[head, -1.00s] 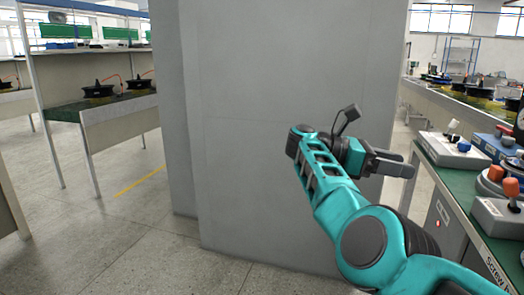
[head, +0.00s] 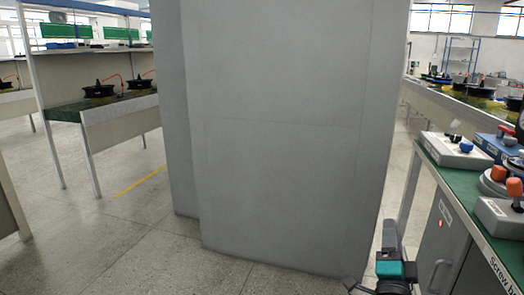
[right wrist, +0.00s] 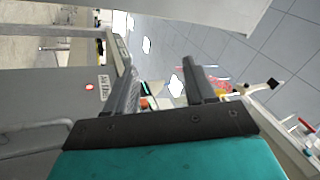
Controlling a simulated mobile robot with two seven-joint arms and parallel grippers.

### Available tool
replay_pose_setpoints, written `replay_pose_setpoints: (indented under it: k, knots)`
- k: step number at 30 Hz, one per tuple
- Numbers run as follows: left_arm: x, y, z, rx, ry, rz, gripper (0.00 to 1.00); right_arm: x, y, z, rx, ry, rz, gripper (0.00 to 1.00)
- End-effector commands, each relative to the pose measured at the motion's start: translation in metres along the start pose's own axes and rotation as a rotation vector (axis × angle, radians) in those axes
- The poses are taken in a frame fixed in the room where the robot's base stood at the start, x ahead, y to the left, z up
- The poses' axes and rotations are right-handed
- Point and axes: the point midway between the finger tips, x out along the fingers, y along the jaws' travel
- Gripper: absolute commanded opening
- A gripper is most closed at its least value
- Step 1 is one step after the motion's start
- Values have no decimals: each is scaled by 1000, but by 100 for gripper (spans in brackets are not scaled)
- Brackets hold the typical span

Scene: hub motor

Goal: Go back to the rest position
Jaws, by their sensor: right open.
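My right gripper (head: 389,232) shows at the bottom right of the head view, low beside the green-topped workbench (head: 458,183) and in front of the grey pillar (head: 290,130). Its fingers point away from me and it holds nothing. In the right wrist view my right gripper (right wrist: 160,80) has its two dark fingers apart, with nothing between them. Most of my right arm is out of the head view. My left gripper is not in view.
The workbench at right carries a grey box with a blue knob (head: 465,146) and one with an orange-topped lever (head: 514,200). A grey cabinet (head: 440,245) is under it, close to my gripper. Shelved benches (head: 115,125) stand at left. The floor at lower left (head: 110,240) is clear.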

Motion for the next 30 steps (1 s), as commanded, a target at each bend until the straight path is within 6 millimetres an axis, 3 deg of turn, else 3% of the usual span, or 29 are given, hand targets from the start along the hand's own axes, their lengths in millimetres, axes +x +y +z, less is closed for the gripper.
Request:
replay_pose_setpoints:
  k: [1,3,9,14,19,24,30]
  knots:
    - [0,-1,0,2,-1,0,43,-28,8,14,-113,-119,21,54]
    - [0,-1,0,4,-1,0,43,-66,15,35,-266,-281,42,54]
    - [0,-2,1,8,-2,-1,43,-185,30,72,-655,-718,64,54]
    - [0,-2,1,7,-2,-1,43,-268,32,78,-869,-988,49,54]
    - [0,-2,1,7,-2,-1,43,-342,26,69,-1041,-1232,15,54]
    - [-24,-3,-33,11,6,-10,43,-325,0,50,-1058,-1224,30,54]
    - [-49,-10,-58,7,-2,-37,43,-312,-25,27,-1074,-1216,48,54]
